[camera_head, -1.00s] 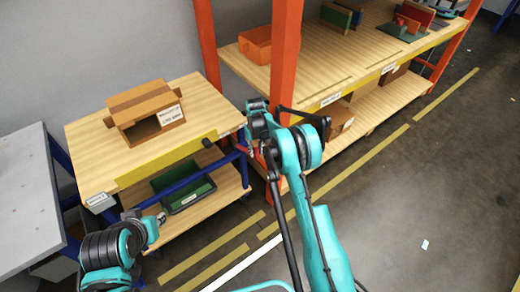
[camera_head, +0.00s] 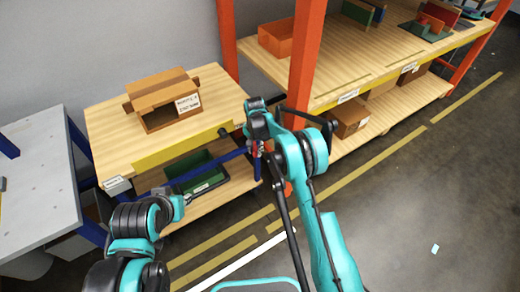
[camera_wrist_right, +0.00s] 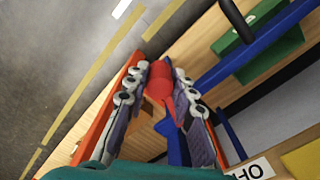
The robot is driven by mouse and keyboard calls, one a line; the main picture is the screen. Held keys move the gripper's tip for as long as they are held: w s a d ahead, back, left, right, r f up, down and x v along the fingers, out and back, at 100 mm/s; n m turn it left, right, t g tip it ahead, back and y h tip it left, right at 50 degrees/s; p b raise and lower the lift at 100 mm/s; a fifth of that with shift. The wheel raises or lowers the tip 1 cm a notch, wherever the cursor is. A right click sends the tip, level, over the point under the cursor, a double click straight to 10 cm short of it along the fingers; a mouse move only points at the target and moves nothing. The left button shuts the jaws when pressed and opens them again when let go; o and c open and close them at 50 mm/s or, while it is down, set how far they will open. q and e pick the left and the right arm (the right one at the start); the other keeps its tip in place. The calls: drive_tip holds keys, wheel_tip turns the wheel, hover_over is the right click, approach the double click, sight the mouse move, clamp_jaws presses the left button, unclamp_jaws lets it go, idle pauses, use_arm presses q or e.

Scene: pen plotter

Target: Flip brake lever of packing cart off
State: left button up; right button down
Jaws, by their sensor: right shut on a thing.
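The packing cart (camera_head: 215,80) has a wooden top, a yellow front edge and a blue frame. Its red brake lever (camera_wrist_right: 158,84) lies between the two fingers of my right gripper (camera_wrist_right: 160,76) in the right wrist view, next to the cart's blue frame. The right gripper is shut on the lever. In the head view, the right gripper (camera_head: 257,149) is at the cart's right front corner, small and partly hidden by my arm. My left gripper (camera_head: 179,207) is in front of the cart's lower shelf, apart from the lever; its jaws are unclear.
A brown cardboard box (camera_head: 165,103) stands on the cart top. A green bin (camera_head: 200,172) sits on its lower shelf. An orange-posted rack (camera_head: 308,50) stands close to the right. A grey table (camera_head: 35,190) is at the left.

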drive_tip(key=shift+a+m, duration=0.3)
drive_tip(key=shift+m, duration=0.1)
drive_tip(key=c, duration=1.3)
unclamp_jaws()
drive_tip(key=shift+a, duration=0.1)
drive_tip(key=shift+o, duration=0.2)
wheel_tip(320, 180, up, 12)
